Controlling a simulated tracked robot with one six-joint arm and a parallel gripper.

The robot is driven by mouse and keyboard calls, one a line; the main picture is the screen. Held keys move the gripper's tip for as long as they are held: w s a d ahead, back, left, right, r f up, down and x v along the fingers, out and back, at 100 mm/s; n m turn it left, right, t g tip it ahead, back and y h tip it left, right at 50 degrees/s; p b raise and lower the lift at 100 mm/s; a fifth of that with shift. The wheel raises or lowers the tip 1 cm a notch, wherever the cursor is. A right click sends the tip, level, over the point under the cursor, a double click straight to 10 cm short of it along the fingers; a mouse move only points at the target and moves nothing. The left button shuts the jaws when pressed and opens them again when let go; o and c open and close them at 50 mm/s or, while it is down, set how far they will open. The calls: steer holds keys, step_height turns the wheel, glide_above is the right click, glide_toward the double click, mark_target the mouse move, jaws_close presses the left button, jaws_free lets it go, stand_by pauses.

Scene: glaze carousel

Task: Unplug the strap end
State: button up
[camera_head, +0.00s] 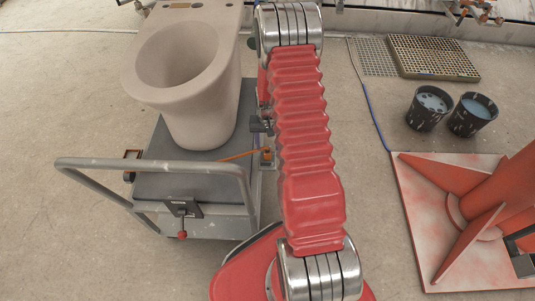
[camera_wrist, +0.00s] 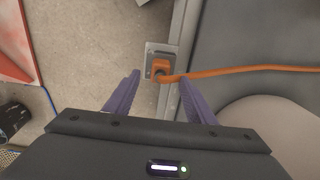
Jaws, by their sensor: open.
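The strap end (camera_wrist: 160,70) is an orange block seated in a grey socket plate (camera_wrist: 150,48) at the edge of the cart, in the wrist view. An orange strap (camera_wrist: 240,70) runs from it to the right across the cart top. My gripper (camera_wrist: 160,85) is open, its two purple fingers apart on either side of the strap end; I cannot tell whether they touch it. In the head view, the strap end (camera_head: 267,154) shows small at the cart's right edge beside my red arm, and the strap (camera_head: 238,156) leads left from it. My gripper is hidden there.
A grey cart (camera_head: 185,163) with a tubular handle (camera_head: 150,170) carries a beige toilet bowl (camera_head: 205,110). A red ribbed pedestal on a plate (camera_head: 450,260) stands right. Two dark buckets (camera_head: 428,112) and grates (camera_head: 432,57) lie behind it. A blue hose (camera_head: 372,105) crosses the floor.

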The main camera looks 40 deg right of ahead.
mark_target(268, 148)
steer(key=shift+f, duration=2.8)
steer(key=shift+c, duration=0.3)
jaws_close()
steer(key=shift+r, duration=0.65)
steer(key=shift+r, duration=0.35)
steer(key=shift+r, duration=0.35)
steer(key=shift+r, duration=0.35)
steer(key=shift+r, duration=0.35)
steer(key=shift+r, duration=0.35)
